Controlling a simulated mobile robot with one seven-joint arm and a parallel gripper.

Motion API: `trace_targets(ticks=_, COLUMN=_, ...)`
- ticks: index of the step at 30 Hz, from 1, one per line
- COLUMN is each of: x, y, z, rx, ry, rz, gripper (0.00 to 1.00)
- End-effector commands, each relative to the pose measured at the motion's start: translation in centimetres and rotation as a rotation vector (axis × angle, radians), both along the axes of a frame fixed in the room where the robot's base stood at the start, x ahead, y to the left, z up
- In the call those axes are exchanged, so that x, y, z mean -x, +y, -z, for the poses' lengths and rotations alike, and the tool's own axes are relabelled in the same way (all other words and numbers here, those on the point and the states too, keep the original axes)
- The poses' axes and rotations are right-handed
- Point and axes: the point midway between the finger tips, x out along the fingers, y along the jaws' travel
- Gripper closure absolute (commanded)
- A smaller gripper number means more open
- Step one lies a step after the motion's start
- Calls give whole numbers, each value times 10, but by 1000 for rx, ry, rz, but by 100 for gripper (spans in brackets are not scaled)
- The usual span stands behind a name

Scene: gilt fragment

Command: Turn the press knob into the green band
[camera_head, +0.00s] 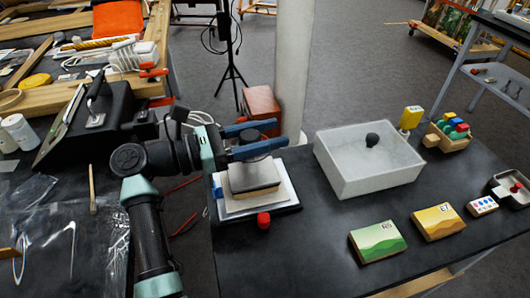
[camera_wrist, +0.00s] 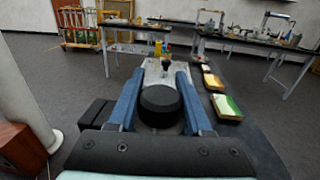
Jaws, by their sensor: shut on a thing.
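The press (camera_head: 288,192) stands on the dark bench, with a pale base plate and a stacked block on top. My gripper (camera_head: 280,134) reaches over it from the left, its two blue fingers roughly level. A dark round knob (camera_head: 249,137) sits between the fingers above the block. In the wrist view the black knob (camera_wrist: 160,103) lies between the fingers of my gripper (camera_wrist: 160,76), which are shut on it. I cannot make out a green band or a pointer; the fingers and the knob itself may hide them. A small red knob (camera_head: 263,220) is at the press's front edge.
A white tub (camera_head: 345,180) with a dark round-headed thing inside stands right of the press. A green box (camera_head: 377,242) and a yellow box (camera_head: 438,221) lie in front of it. A pale column (camera_head: 294,70) rises behind. The bench front between is clear.

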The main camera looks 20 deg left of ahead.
Motion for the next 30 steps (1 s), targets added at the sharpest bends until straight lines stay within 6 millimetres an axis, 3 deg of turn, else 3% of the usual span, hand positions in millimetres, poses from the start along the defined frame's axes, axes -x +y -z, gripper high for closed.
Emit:
trace_targets(ticks=1, x=0, y=1, z=11, rx=-3, ry=-2, rz=34, gripper=100)
trace_targets(ticks=15, x=9, y=-5, z=8, rx=0, ry=2, rz=359, gripper=100)
trace_targets(ticks=30, x=14, y=-7, z=2, rx=2, ry=3, rz=518, gripper=100)
